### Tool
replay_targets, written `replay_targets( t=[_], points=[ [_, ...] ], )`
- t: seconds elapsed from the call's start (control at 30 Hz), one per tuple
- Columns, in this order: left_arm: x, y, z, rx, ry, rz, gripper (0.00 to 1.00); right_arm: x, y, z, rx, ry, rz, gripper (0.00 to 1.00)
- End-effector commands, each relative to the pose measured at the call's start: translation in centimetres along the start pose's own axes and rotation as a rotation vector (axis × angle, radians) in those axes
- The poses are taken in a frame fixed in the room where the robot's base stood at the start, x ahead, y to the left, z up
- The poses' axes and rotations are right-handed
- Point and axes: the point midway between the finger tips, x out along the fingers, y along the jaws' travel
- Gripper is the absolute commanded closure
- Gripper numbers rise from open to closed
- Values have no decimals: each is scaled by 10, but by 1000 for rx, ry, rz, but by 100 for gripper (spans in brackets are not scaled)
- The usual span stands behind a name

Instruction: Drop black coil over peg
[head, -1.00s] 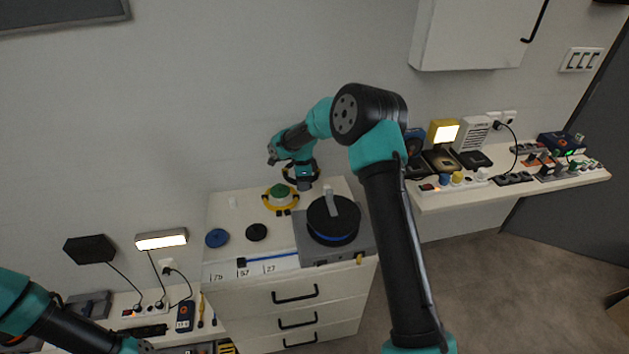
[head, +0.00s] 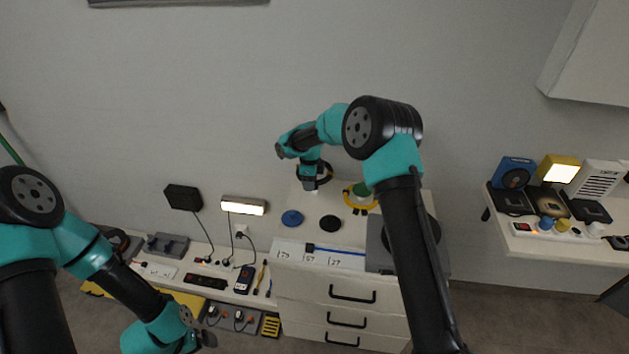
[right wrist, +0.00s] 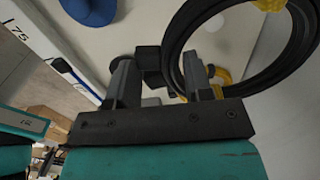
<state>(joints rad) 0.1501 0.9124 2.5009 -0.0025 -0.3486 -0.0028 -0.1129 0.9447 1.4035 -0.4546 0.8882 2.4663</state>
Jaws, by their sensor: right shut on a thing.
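My right gripper (head: 311,186) is over the back of the white cabinet top (head: 338,255). In the right wrist view its jaws (right wrist: 165,85) are shut on a black block at the edge of the black coil (right wrist: 177,45), a ring hanging out to the right. The coil also shows in the head view as a dark loop (head: 325,174) beside the gripper. I cannot make out a peg clearly; the gripper covers part of the cabinet's back left. My left gripper (head: 203,340) is low at the bottom left, its jaws unclear.
A grey unit (head: 378,255) is partly behind my right arm. Lamps and sockets stand at lower left.

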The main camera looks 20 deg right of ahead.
Motion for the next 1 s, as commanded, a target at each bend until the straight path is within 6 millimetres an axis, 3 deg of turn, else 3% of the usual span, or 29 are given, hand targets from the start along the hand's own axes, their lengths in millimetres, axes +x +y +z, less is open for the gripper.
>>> replay_targets(
  t=[0.37, 1.0],
  points=[
    [0, 0, 0, 0, 0, 0, 0, 4, 0, 0, -1, 0, -1, 81],
    [0, 0, 0, 0, 0, 0, 0, 46, -1, 0, 0, -1, -1, 81]
  ],
)
